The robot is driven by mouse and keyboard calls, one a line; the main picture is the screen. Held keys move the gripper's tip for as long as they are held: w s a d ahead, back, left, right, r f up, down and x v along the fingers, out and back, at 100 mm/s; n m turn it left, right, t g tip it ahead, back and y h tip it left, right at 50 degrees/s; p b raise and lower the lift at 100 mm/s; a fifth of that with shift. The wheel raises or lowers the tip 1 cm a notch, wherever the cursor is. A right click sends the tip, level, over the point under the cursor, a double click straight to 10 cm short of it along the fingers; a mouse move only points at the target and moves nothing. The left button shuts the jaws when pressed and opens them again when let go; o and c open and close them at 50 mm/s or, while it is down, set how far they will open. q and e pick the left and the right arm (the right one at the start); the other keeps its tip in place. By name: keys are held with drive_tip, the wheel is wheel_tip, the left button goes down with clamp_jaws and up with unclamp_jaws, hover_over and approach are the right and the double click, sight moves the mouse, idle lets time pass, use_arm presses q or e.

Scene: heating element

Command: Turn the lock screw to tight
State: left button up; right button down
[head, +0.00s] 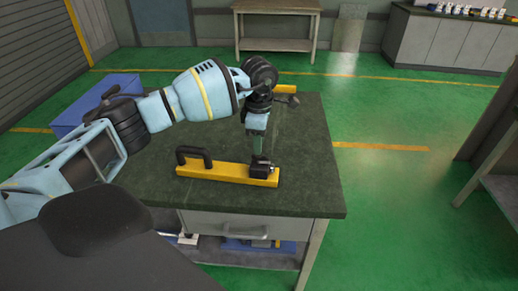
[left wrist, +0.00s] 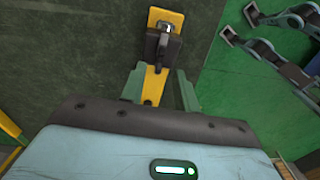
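A yellow bar (head: 215,171) with a black handle (head: 195,157) lies on the dark table. A black block (head: 260,170) sits at its right end. A small silver part, seemingly the lock screw (left wrist: 167,29), shows by the block in the left wrist view. My left gripper (head: 258,152) points down just above the block in the head view. In the left wrist view its two green fingers (left wrist: 160,88) are apart, with the yellow bar (left wrist: 153,87) showing between them. Nothing is visibly held. Contact cannot be told. My right gripper is not in view.
The dark table top (head: 310,185) is clear at its front right. Another yellow piece (head: 285,89) lies at its back edge, partly hidden by my arm. A drawer (head: 235,226) is under the front edge. A blue box (head: 95,105) stands left of the table.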

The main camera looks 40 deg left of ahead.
use_arm(q)
wheel_tip(320, 180, up, 3)
drive_tip(key=shift+r, duration=0.5)
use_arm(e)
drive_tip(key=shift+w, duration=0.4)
